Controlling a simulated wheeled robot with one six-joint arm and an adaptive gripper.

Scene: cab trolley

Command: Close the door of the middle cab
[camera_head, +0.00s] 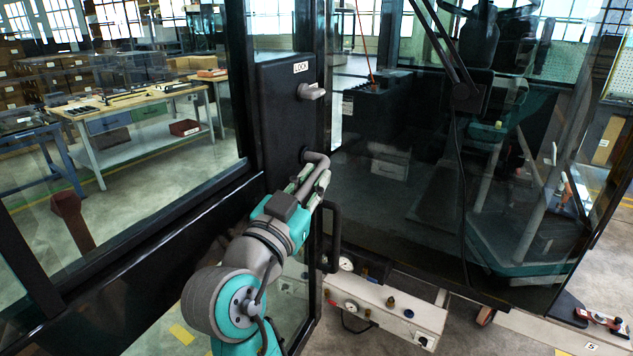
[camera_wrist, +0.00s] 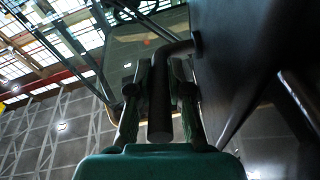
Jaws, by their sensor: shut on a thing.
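The cab door is a black-framed glass panel with a black lock plate (camera_head: 287,115) labelled LOCK, in the middle of the head view. A grey latch knob (camera_head: 312,91) sticks out beside the label. Below it is a bent grey lever handle (camera_head: 317,157). My gripper (camera_head: 313,183) is shut on the lever handle. In the wrist view the handle (camera_wrist: 159,105) runs between both fingers of my gripper (camera_wrist: 160,78), its bend reaching the dark door surface (camera_wrist: 232,50) on the right. I cannot tell how far the door stands from its frame.
The cab's dark glass with a wiper (camera_head: 466,97) stands to the right, a seat and teal parts visible through it. A pale box with gauges (camera_head: 385,315) sits low. Workbenches (camera_head: 130,100) stand behind the glass.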

